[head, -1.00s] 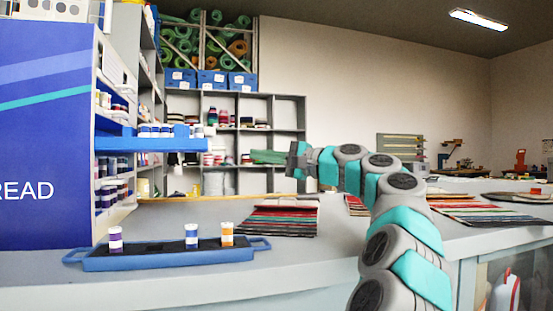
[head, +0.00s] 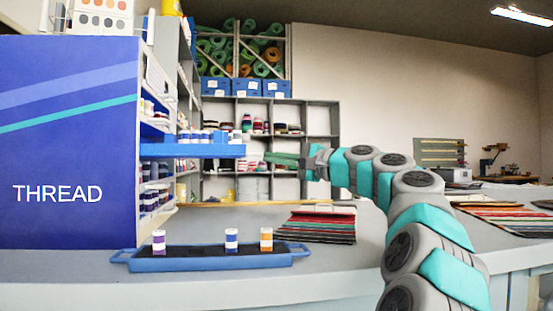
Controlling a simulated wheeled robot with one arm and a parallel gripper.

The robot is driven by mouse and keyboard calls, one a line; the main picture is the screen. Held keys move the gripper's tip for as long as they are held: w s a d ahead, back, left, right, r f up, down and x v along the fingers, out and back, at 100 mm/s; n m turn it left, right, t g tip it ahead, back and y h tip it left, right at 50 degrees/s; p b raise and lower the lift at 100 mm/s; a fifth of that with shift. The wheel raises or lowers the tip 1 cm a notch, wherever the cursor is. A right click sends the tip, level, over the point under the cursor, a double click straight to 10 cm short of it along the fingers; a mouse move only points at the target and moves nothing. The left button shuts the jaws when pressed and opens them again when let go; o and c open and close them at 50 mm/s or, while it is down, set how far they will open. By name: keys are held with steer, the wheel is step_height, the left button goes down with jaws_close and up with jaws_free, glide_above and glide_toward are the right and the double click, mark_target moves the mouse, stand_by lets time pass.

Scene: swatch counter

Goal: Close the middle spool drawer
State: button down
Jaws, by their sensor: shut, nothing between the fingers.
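The blue middle spool drawer (head: 192,151) sticks out to the right from the blue thread cabinet (head: 70,140), with several spools (head: 196,136) standing in it. My gripper (head: 305,162) is at about the drawer's height in the picture, to the right of the drawer's front end (head: 243,150). The gripper points left toward the drawer, looks shut and holds nothing. Its fingertips are small and partly lost against the shelves behind.
A blue tray (head: 210,262) with 3 spools stands on the counter below the drawer. Fabric swatches (head: 320,224) lie to its right. Grey shelves (head: 322,115) stand behind. The space between gripper and drawer looks clear.

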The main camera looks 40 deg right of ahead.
mark_target(199, 147)
steer(key=w+a, duration=0.3)
steer(key=a, duration=0.3)
steer(key=w+a+p, duration=0.1)
steer(key=w+a, duration=0.3)
steer(key=a, duration=0.2)
steer(key=w+a, duration=0.4)
steer(key=a, duration=0.2)
steer(key=shift+w+a+r+p, duration=0.1)
steer(key=shift+a+p, duration=0.1)
steer(key=shift+p, duration=0.15)
steer(key=s+d, duration=0.1)
steer(key=d, duration=0.1)
steer(key=s+d, duration=0.1)
steer(key=d, duration=0.1)
steer(key=shift+s+f, duration=0.4)
steer(key=v, duration=0.9)
steer(key=shift+b, duration=0.3)
steer(key=shift+s, duration=0.15)
